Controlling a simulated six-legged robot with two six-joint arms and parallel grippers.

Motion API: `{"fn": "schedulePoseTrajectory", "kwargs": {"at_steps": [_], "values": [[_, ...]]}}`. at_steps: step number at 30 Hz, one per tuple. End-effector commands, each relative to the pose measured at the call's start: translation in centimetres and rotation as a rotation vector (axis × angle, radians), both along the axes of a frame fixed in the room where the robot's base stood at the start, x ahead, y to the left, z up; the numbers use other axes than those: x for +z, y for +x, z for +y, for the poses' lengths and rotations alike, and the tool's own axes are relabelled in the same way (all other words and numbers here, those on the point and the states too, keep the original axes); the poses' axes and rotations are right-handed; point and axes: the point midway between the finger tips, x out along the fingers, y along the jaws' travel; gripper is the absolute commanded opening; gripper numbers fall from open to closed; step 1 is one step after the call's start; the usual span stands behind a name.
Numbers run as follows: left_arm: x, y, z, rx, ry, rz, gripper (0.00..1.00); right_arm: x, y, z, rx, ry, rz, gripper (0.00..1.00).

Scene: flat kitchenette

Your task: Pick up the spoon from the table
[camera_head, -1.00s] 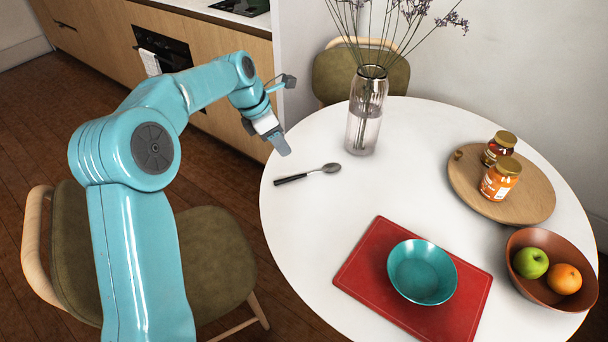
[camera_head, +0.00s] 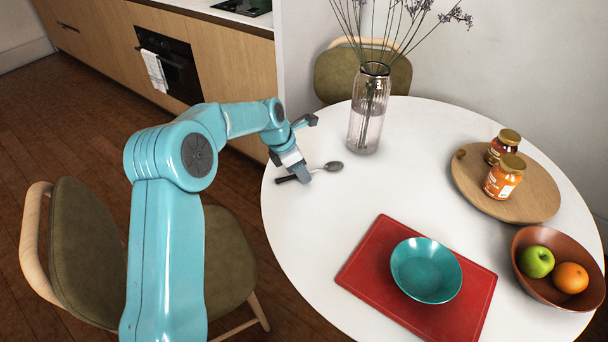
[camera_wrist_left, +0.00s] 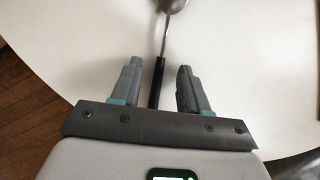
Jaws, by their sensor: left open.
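The spoon (camera_head: 334,166) lies on the white round table (camera_head: 330,215) near its left edge, its metal bowl to the right and its dark handle to the left. My left gripper (camera_head: 303,176) is right at the handle and hides part of it. In the left wrist view the spoon's handle (camera_wrist_left: 157,82) runs between the two open fingers of the left gripper (camera_wrist_left: 158,76), with a gap on each side. The spoon's bowl is partly cut off at the top of that view. My right gripper is not in view.
A glass vase (camera_head: 369,110) with dry stems stands just behind the spoon. A teal bowl (camera_head: 426,270) sits on a red mat (camera_head: 365,255) in front. Jars stand on a wooden board (camera_head: 530,200), with a brown fruit bowl (camera_head: 535,285) at the right. A chair (camera_head: 85,245) stands left.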

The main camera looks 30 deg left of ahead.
Motion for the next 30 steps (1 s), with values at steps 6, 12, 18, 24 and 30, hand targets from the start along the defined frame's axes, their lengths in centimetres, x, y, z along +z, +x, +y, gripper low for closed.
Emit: {"fn": "schedulePoseTrajectory", "kwargs": {"at_steps": [6,12,18,24,30], "values": [[0.0,0.0,0.0,0.0,0.0,0.0,0.45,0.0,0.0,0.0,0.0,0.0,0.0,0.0],[-0.2,0.0,0.0,0.001,-0.001,0.001,0.45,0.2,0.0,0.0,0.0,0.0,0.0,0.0],[-0.2,0.0,0.0,0.0,0.0,0.0,0.0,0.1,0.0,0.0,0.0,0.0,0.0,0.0],[-0.2,0.0,0.0,0.0,0.001,0.001,0.0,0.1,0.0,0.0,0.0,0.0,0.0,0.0],[1.5,0.0,0.1,0.0,0.001,-0.002,0.0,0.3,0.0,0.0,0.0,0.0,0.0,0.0]]}}
